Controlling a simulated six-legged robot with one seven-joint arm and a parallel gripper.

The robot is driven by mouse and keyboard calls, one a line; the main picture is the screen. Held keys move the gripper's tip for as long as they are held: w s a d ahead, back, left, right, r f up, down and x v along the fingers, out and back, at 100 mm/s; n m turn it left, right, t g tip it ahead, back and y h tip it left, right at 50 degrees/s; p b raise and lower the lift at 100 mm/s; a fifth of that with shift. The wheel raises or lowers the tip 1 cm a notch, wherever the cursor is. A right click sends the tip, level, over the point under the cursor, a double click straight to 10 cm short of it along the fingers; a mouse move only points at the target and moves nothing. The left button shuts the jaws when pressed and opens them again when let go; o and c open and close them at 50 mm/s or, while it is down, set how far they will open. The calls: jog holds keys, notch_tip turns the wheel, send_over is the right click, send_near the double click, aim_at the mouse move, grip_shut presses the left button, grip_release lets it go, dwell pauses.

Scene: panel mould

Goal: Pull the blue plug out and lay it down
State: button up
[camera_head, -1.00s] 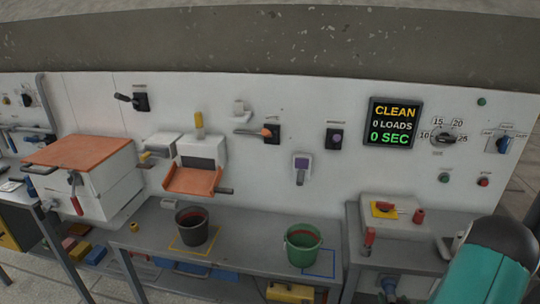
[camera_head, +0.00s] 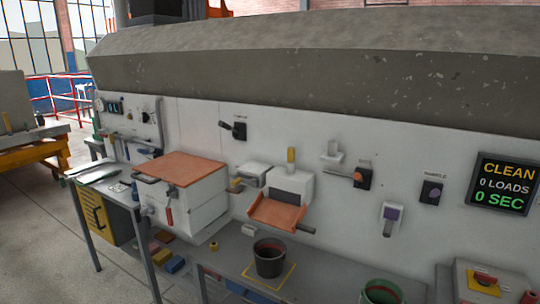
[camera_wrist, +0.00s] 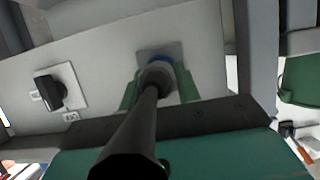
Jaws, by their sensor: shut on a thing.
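In the wrist view the blue plug (camera_wrist: 156,76) shows as a dark grey round body with a blue rim at its far end. A thick black handle or cable runs from it toward the camera. Its blue end is against, or very near, a square grey plate (camera_wrist: 174,50) on a pale panel; I cannot tell how deep it sits. My gripper (camera_wrist: 158,88) has a green finger on each side of the plug and is shut on it. The finger contact is partly hidden by the black part. My gripper is not in the head view.
In the wrist view a black switch (camera_wrist: 50,90) sits on a plate left of the plug. A green bucket (camera_wrist: 300,80) is at the right edge. The head view shows a workbench with a dark bucket (camera_head: 269,260), an orange-lidded box (camera_head: 180,168) and a screen (camera_head: 503,184).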

jog(key=shift+s+a, duration=0.45)
jog(key=shift+s, duration=0.3)
jog(key=shift+s+a, duration=0.45)
jog(key=shift+s, duration=0.35)
jog(key=shift+s+a, duration=0.45)
jog(key=shift+s, duration=0.3)
jog(key=shift+s+a, duration=0.5)
jog(key=shift+s, duration=0.4)
jog(key=shift+s+a, duration=0.5)
jog(key=shift+s, duration=0.35)
jog(key=shift+w, duration=0.1)
